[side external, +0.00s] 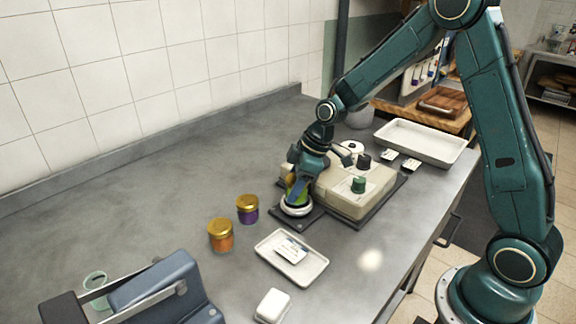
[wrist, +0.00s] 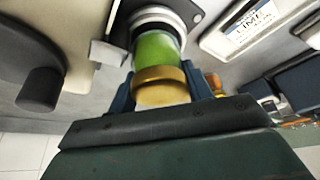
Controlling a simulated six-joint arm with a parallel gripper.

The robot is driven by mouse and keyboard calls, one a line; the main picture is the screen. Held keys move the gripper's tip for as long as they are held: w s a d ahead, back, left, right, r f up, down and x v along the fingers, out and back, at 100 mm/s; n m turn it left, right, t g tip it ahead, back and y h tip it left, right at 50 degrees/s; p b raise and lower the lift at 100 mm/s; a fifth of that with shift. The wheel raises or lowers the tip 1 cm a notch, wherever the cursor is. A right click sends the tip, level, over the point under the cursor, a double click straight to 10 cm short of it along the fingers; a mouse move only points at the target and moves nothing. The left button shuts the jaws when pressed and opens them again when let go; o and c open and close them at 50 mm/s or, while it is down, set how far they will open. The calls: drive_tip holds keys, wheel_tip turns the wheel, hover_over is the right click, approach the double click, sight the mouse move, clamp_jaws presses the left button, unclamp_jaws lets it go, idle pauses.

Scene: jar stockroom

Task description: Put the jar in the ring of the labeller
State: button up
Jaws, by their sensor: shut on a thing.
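The jar, green with a gold lid, shows in the wrist view (wrist: 156,48), and its green side shows in the side view (side external: 291,192). My gripper (wrist: 161,90) is shut on it at the lid end, with a blue finger on each side. In the side view my gripper (side external: 299,182) is directly over the labeller's ring. The pale ring (side external: 297,209) sits on a dark plate at the front of the beige labeller (side external: 345,190). In the wrist view the ring (wrist: 158,17) surrounds the jar's far end. I cannot tell whether the jar's base rests on the bottom.
An orange jar (side external: 221,236) and a purple jar (side external: 247,209) stand left of the ring. A white tray (side external: 316,273) holds a label card reading LIME (wrist: 255,22). A blue-grey device (side external: 160,292) is at front left. A larger tray (side external: 440,143) lies behind the labeller.

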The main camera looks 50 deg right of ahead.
drive_tip(key=shift+f, duration=0.35)
drive_tip(key=shift+f, duration=0.15)
drive_tip(key=o, duration=1.1)
drive_tip(key=v, duration=1.2)
drive_tip(key=shift+r, duration=0.2)
